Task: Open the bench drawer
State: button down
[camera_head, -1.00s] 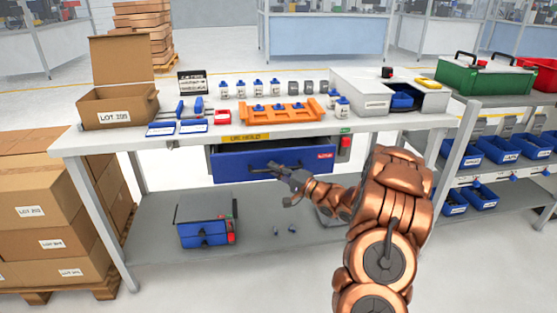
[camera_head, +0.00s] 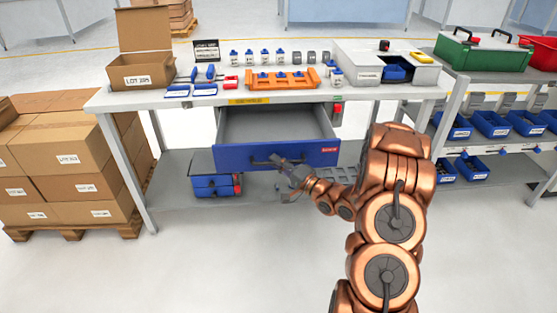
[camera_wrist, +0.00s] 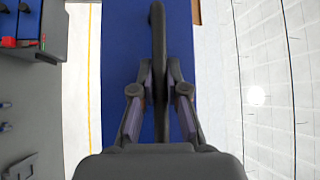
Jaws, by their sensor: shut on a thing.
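The bench drawer (camera_head: 228,156) has a blue front and a grey inside, and it stands well out from under the bench top. Its inside looks empty from the head view. A dark bar handle (camera_head: 262,161) runs along the blue front; it also shows upright in the wrist view (camera_wrist: 157,30). My gripper (camera_head: 278,163) is at the handle, right of the drawer front's middle. In the wrist view the two fingers (camera_wrist: 159,92) are closed around the handle bar, in front of the blue panel (camera_wrist: 118,45).
The workbench (camera_head: 130,99) carries a cardboard box (camera_head: 140,72), an orange rack (camera_head: 293,83) and small bottles. A blue-fronted case (camera_head: 213,186) sits on the lower shelf. Stacked cartons (camera_head: 65,160) stand at left, a rack with blue bins (camera_head: 490,122) at right. The floor in front is clear.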

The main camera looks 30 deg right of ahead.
jog(key=c, duration=1.4)
grip_release()
jog(key=shift+c, duration=0.2)
jog(key=shift+s, duration=0.1)
jog(key=v, duration=1.1)
jog(key=shift+s, duration=0.4)
jog(key=shift+d, duration=0.1)
